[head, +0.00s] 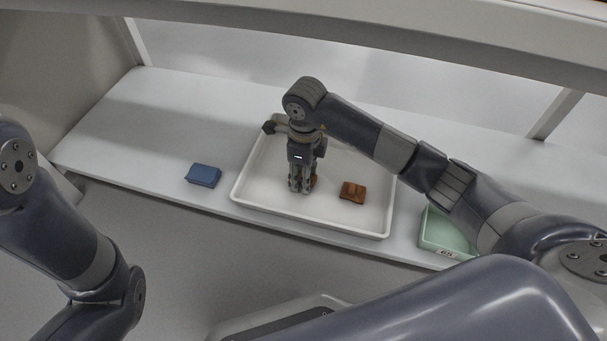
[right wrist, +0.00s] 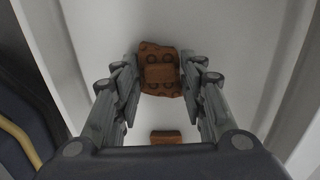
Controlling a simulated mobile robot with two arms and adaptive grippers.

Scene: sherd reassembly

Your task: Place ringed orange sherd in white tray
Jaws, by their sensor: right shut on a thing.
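The ringed orange sherd (right wrist: 160,56) shows in the right wrist view, with dark rings on its face and a small raised block in its middle. My right gripper (right wrist: 161,74) is shut on it, with a finger on each side. In the head view the right gripper (head: 302,189) points down inside the white tray (head: 334,221), and the sherd (head: 314,181) is mostly hidden behind its fingers. I cannot tell whether the sherd touches the tray floor. My left gripper is out of view; only its arm shows.
Another orange-brown sherd (head: 353,191) lies in the tray to the right of the gripper. A blue block (head: 203,175) lies on the shelf left of the tray. A green container (head: 440,234) stands to the right, partly behind my right arm. The shelf's far left is clear.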

